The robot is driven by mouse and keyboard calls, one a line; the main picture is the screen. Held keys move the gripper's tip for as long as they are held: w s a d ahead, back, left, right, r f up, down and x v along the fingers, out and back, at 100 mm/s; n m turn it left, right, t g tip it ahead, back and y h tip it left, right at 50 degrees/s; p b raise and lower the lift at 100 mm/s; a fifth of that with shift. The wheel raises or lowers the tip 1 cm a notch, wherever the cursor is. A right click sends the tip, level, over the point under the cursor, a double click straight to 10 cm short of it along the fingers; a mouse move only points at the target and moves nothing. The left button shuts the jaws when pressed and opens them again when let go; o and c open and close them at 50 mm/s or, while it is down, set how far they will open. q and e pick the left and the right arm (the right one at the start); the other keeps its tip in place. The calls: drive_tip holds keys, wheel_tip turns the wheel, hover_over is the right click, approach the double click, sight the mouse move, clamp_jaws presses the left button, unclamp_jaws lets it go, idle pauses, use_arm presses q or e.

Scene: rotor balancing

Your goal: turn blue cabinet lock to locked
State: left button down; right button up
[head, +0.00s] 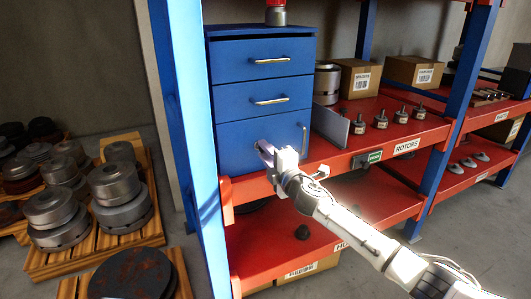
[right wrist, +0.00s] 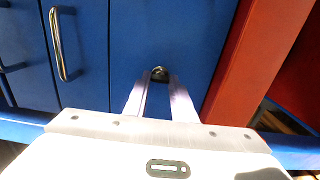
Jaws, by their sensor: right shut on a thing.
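The blue cabinet (head: 228,75) stands on the red shelf and has two drawers above a door. The cabinet lock (right wrist: 159,74) is a small round metal piece on the blue door in the right wrist view. My right gripper (head: 262,148) is at the left part of the door in the head view. In the right wrist view its two fingers (right wrist: 159,90) are shut on the lock, one on each side. The lock's exact turn angle is too small to tell. In the head view the gripper hides the lock. My left gripper is not in view.
A vertical door handle (head: 304,140) is right of my gripper. A blue shelf post (head: 187,120) stands close on the left. A grey plate (head: 330,124) and several small rotors (head: 381,119) are on the red shelf to the right. Wooden pallets (head: 95,243) with metal parts lie at the left.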

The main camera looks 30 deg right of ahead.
drive_tip(key=o, duration=1.1)
drive_tip(key=shift+c, duration=0.2)
drive_tip(key=shift+s, duration=0.1)
drive_tip(key=s, duration=1)
drive_tip(key=shift+a, duration=0.3)
drive_tip(key=s+a+f+m+g+y, duration=0.1)
drive_tip(key=s+a+f+m+g, duration=0.15)
drive_tip(key=s+f, duration=0.35)
drive_tip(key=s+a+f+m+g, duration=0.15)
drive_tip(key=s+a+f, duration=0.25)
drive_tip(key=f, duration=0.5)
drive_tip(key=s+a+f+m+g+y, duration=0.1)
drive_tip(key=s+a+f+m, duration=0.25)
drive_tip(key=f, duration=0.35)
drive_tip(key=s+a+f+m+g, duration=0.1)
drive_tip(key=s+a+f+m, duration=0.1)
drive_tip(key=s, duration=0.4)
drive_tip(key=s+a+f+m+g+y, duration=0.1)
drive_tip(key=s+a+f+m+g, duration=0.1)
drive_tip(key=s, duration=0.5)
drive_tip(key=s+a+f+m+g, duration=0.1)
drive_tip(key=s+a+f+m, duration=0.3)
drive_tip(key=s+a+f, duration=0.1)
drive_tip(key=shift+s+f, duration=0.9)
drive_tip(key=shift+s, duration=0.25)
